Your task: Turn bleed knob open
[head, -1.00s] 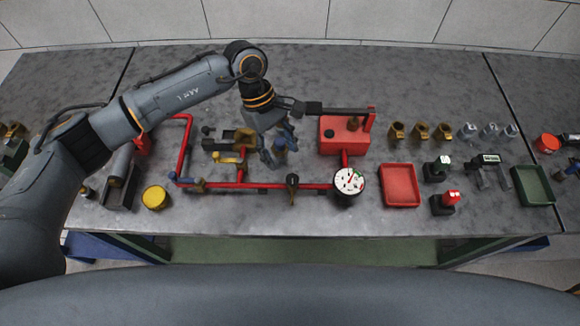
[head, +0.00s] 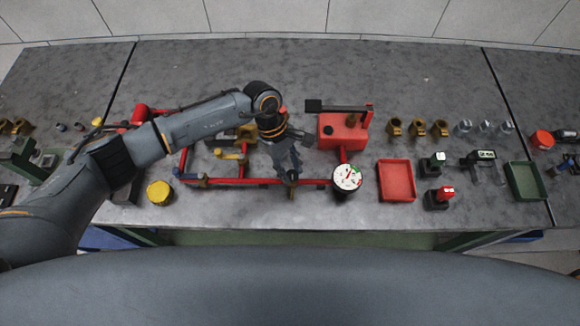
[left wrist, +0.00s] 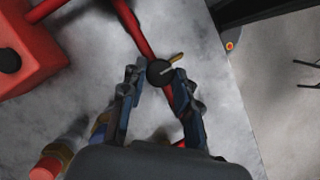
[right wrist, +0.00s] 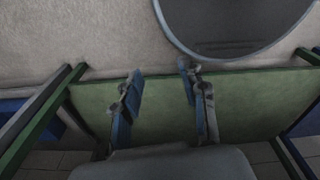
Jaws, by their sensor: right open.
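The bleed knob, a small black round knob (head: 291,176) with a brass-coloured pointer or stem, sits on the red pipe (head: 258,182) left of the gauge. In the left wrist view the knob (left wrist: 159,73) lies between the tips of my left gripper (left wrist: 157,80). That gripper is open, one finger on each side of the knob; contact is not clear. In the head view my left gripper (head: 285,163) points down at the knob and partly covers it. My right gripper (right wrist: 162,72) is open and empty, over a green surface below the bench.
A white gauge (head: 346,178) stands right of the knob. A red pump box (head: 340,130) with a dark lever is behind it. A red tray (head: 397,182), a green tray (head: 525,180) and several brass and steel fittings are further right. A yellow cap (head: 159,192) is at left.

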